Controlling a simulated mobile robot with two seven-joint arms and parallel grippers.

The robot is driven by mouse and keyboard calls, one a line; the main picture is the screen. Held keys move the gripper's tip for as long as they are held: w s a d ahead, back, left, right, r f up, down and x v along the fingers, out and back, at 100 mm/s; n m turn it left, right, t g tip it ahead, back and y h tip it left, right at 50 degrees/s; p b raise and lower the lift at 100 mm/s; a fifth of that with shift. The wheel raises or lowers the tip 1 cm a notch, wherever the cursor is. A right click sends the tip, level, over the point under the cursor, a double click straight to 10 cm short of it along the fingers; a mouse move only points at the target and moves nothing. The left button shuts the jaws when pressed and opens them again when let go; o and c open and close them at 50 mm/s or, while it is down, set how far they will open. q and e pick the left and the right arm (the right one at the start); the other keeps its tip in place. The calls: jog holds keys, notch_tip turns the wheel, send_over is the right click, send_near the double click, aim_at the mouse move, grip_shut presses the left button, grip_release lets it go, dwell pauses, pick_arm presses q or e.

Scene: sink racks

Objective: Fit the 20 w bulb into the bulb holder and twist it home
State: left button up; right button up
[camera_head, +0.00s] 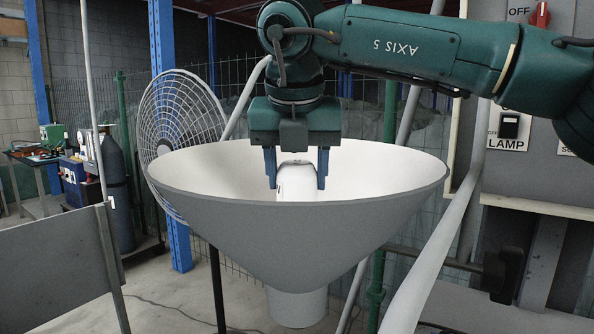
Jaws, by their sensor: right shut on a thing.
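A white bulb (296,182) stands inside a wide grey lamp shade (300,225), its lower part hidden behind the shade's near wall. My right gripper (297,180) reaches down into the shade from above, with one blue finger on each side of the bulb, and is shut on it. The bulb looks upright. The bulb holder is not visible; the inside bottom of the shade is hidden, and a grey neck (297,307) shows below the shade. I cannot tell whether the bulb touches the holder. My left gripper is not in view.
A control panel with a LAMP switch (509,125) and a red knob (540,14) is at the right. A wire fan-like guard (181,120) stands behind the shade at left. A grey board (55,275) is at the lower left. A blue post (163,40) rises behind.

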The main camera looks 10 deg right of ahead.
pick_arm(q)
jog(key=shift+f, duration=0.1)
pick_arm(e)
jog(key=o, duration=1.1)
jog(key=shift+c, duration=0.2)
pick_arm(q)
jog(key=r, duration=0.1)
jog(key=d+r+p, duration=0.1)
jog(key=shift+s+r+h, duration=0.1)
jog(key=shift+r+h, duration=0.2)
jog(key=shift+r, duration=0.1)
pick_arm(e)
jog(key=v, duration=1.3)
